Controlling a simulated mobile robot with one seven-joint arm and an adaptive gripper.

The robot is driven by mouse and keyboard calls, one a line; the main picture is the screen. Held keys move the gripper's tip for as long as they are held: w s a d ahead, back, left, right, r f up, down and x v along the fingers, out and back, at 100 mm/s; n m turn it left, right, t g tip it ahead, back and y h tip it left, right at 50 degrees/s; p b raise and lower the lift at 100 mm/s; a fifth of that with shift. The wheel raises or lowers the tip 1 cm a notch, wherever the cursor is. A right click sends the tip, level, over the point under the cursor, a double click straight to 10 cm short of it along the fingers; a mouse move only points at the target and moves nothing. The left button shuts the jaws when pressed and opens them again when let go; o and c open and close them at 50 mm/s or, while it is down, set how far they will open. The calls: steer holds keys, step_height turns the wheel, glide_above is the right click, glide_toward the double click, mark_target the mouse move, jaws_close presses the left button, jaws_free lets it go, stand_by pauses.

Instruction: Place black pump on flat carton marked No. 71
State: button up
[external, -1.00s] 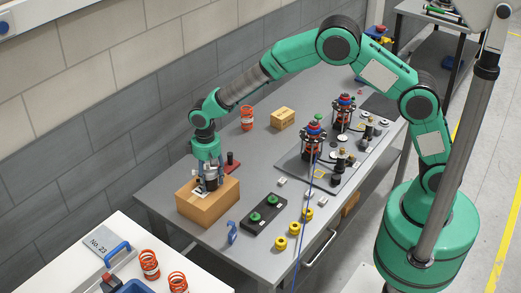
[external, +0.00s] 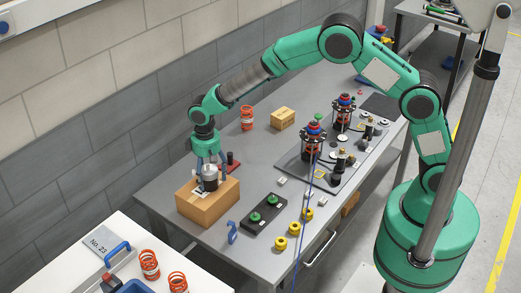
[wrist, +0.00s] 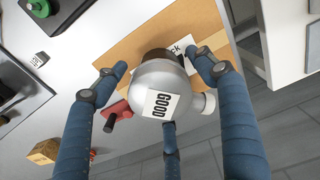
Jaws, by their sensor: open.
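A pump (external: 210,179) with a grey domed top and a darker lower body stands upright on the brown carton (external: 209,208) at the table's near left end. In the wrist view the pump (wrist: 163,80) has a white "GOOD" label on its dome. The carton (wrist: 128,43) lies beneath it with a partly covered white label; no number is readable. My gripper (external: 209,162) is open just above the pump. In the wrist view its blue fingers (wrist: 160,73) spread around the dome, seemingly clear of it.
A small carton (external: 283,118) and an orange spring (external: 247,118) stand farther back.

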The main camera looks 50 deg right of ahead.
step_height(320, 180, up, 11)
steer(key=shift+f, duration=0.2)
steer(key=shift+r, duration=0.1)
stand_by(1.0)
steer(key=shift+s+d+r, duration=0.1)
steer(key=shift+d+r, duration=0.1)
steer(key=shift+r, duration=0.05)
steer(key=s+d+r+m+t, duration=0.1)
steer(key=s+d+r, duration=0.75)
steer(key=r, duration=0.25)
steer(key=s+d+r+t, duration=0.2)
steer(key=s+d+r, duration=0.6)
steer(key=d+r, duration=0.15)
steer(key=s+d+t, duration=0.1)
steer(key=s+d, duration=0.2)
steer(key=s, duration=0.5)
steer(key=s+d+r, duration=0.1)
steer(key=s+d, duration=0.3)
steer(key=s, duration=0.5)
steer(key=s+d+r+m+t, duration=0.1)
steer(key=s+d, duration=0.2)
steer(key=s, duration=0.5)
steer(key=shift+s+d+t, duration=0.3)
steer(key=shift+d, duration=0.05)
